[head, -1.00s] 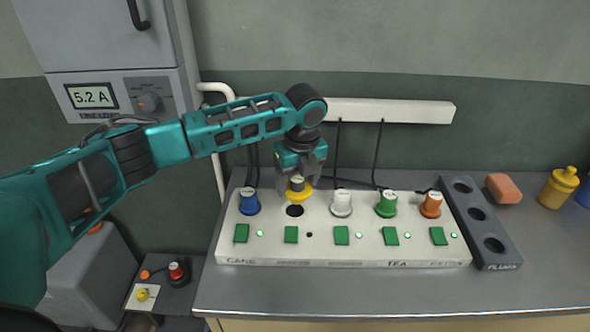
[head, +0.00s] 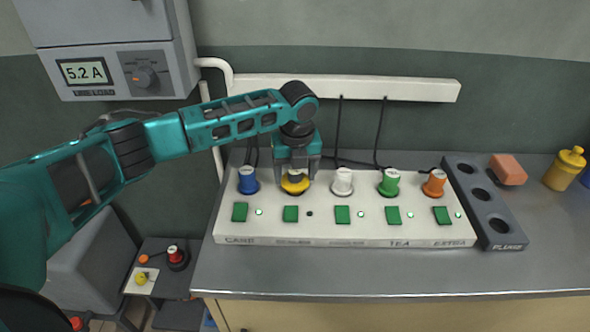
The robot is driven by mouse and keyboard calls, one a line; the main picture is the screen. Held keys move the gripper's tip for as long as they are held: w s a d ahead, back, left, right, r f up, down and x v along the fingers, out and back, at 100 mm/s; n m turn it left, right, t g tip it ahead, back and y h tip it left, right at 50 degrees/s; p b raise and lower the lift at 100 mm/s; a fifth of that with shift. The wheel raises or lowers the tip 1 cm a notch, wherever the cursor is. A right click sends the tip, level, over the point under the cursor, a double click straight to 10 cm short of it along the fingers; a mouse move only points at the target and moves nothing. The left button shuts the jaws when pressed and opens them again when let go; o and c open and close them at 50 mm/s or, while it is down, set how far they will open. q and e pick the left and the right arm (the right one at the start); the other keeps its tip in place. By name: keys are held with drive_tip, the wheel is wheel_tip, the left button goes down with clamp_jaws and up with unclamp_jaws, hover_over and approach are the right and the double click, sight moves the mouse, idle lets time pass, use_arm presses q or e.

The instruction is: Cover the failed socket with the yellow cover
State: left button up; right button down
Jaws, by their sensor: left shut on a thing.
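The white socket strip (head: 346,238) lies on the grey worktop. It carries a blue plug (head: 247,180), a white plug (head: 342,182), a green plug (head: 389,182) and an orange plug (head: 434,183). The yellow cover (head: 295,188) is at the second position from the left, over the socket there, which is hidden beneath it. I cannot tell whether the cover is fully seated. My left gripper (head: 296,174) points down and is shut on the cover. The indicator (head: 309,213) beside the second green switch (head: 290,214) is dark; the others glow. My right gripper is not in view.
A dark plug rack (head: 487,206) with empty holes stands at the strip's right end. An orange block (head: 508,169) and a yellow bottle (head: 565,168) are farther right. The front of the worktop (head: 340,275) is clear. A low side table (head: 162,268) stands at the left.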

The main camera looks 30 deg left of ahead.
use_arm(q)
drive_tip(key=shift+f, duration=0.35)
drive_tip(key=shift+r, duration=0.1)
idle(0.5)
drive_tip(key=shift+p, duration=0.5)
idle(0.5)
drive_tip(key=shift+p, duration=0.55)
drive_tip(key=shift+f, duration=0.65)
drive_tip(key=o, duration=0.7)
drive_tip(key=shift+o, duration=0.2)
